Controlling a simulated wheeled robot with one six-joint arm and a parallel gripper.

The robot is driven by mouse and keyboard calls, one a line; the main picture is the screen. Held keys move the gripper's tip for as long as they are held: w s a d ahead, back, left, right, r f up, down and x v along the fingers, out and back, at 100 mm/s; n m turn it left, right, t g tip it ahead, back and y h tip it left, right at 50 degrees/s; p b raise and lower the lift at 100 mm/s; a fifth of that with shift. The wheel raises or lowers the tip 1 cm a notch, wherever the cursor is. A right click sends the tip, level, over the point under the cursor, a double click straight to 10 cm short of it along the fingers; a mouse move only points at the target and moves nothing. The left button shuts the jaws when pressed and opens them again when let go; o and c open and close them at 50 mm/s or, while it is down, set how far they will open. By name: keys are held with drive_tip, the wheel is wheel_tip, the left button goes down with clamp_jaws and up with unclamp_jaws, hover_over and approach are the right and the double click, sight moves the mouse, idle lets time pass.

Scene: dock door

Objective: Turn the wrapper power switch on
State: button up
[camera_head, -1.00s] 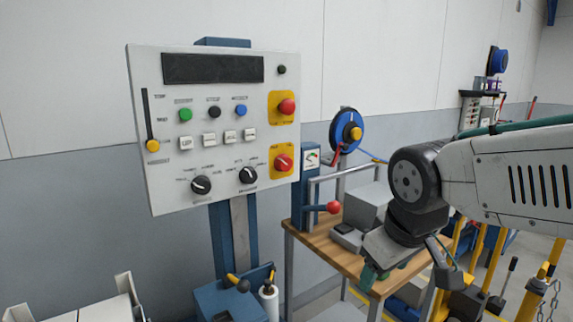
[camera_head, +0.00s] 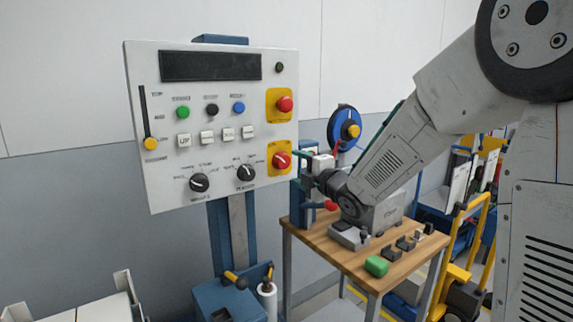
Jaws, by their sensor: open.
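The grey-white wrapper control panel (camera_head: 222,138) stands upright at the left on a blue post. The likely power switch (camera_head: 281,160) is a red rotary knob on a yellow plate at the panel's lower right; its light mark looks slanted. I cannot read its label. My gripper (camera_head: 302,168) is just right of the panel's right edge, its fingers pointing left towards the red knob. It is open and empty, and appears apart from the knob. The fingertips are small and partly hard to make out.
A red push button (camera_head: 285,104) sits on another yellow plate above the knob. Two black dials (camera_head: 246,173) are left of it. A wooden bench (camera_head: 325,250) with a green block (camera_head: 376,265) stands below my arm. A blue reel (camera_head: 342,130) is behind the gripper.

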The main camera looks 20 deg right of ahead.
sight(285, 162)
drive_tip(key=x, duration=0.6)
drive_tip(key=shift+w, duration=0.1)
drive_tip(key=c, duration=1)
